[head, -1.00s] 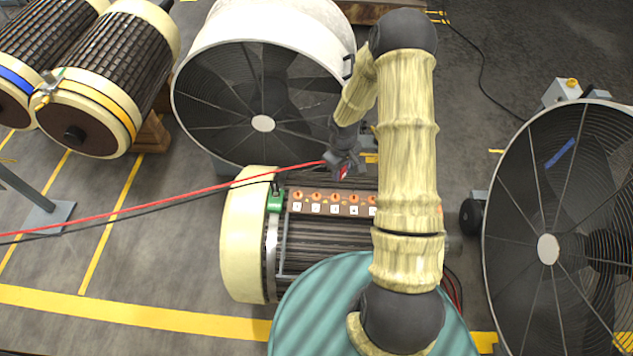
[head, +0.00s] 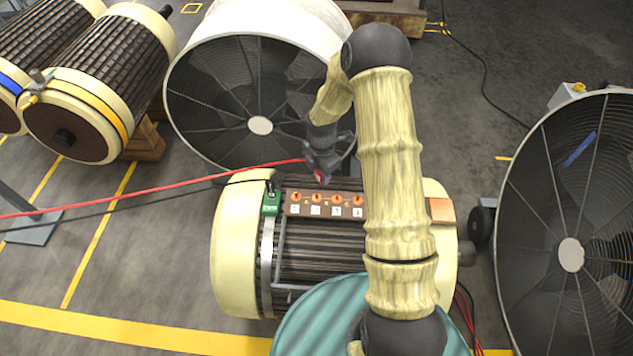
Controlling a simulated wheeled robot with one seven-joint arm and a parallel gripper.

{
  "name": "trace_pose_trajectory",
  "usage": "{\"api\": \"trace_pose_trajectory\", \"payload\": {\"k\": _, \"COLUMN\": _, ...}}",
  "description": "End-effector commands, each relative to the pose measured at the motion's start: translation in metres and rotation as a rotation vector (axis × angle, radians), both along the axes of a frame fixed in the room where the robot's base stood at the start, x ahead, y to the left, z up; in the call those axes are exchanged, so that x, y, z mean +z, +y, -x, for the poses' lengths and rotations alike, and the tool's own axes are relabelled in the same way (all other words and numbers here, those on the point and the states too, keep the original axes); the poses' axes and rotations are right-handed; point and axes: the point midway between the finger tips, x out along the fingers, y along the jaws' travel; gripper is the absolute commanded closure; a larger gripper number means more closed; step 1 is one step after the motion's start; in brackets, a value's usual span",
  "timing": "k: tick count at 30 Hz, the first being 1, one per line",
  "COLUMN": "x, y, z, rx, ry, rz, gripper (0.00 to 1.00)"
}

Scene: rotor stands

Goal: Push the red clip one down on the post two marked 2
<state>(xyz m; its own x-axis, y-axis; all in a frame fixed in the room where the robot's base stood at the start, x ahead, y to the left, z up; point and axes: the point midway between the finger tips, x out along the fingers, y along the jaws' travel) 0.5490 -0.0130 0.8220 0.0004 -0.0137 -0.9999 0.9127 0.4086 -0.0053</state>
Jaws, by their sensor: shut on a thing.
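My gripper (head: 321,168) is shut on the red clip (head: 319,176), at the end of the red cable (head: 210,177). It holds the clip just behind the row of orange posts, near the second post from the left (head: 317,198). The clip appears apart from the posts, though its height is hard to judge. The posts stand on a brown terminal board (head: 326,204) with small white labels, too small to read surely. My arm hides the board's right end.
A green clip (head: 270,203) with a black cable sits at the board's left end, on the cream and dark rotor (head: 233,255). A large fan (head: 260,125) stands behind and another fan (head: 571,254) at right. An orange block (head: 441,210) lies right of my arm.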

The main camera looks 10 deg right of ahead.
Motion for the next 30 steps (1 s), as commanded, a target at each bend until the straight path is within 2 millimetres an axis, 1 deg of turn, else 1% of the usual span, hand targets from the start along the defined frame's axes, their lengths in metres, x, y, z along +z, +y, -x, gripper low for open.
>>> {"api": "trace_pose_trajectory", "payload": {"k": 1, "x": -0.009, "y": 0.004, "z": -0.002, "rx": 0.069, "ry": -0.001, "rz": -0.003, "gripper": 1.0}}
{"api": "trace_pose_trajectory", "payload": {"k": 3, "x": -0.012, "y": 0.008, "z": -0.004, "rx": 0.159, "ry": 0.001, "rz": -0.006, "gripper": 1.0}}
{"api": "trace_pose_trajectory", "payload": {"k": 6, "x": -0.015, "y": 0.012, "z": -0.006, "rx": 0.254, "ry": 0.002, "rz": -0.011, "gripper": 1.0}}
{"api": "trace_pose_trajectory", "payload": {"k": 9, "x": -0.014, "y": 0.013, "z": -0.007, "rx": 0.303, "ry": 0.001, "rz": -0.013, "gripper": 1.0}}
{"api": "trace_pose_trajectory", "payload": {"k": 22, "x": -0.015, "y": 0.014, "z": -0.007, "rx": 0.313, "ry": 0.003, "rz": -0.014, "gripper": 1.0}}
{"api": "trace_pose_trajectory", "payload": {"k": 30, "x": -0.029, "y": 0.014, "z": -0.007, "rx": 0.312, "ry": 0.003, "rz": -0.014, "gripper": 1.0}}
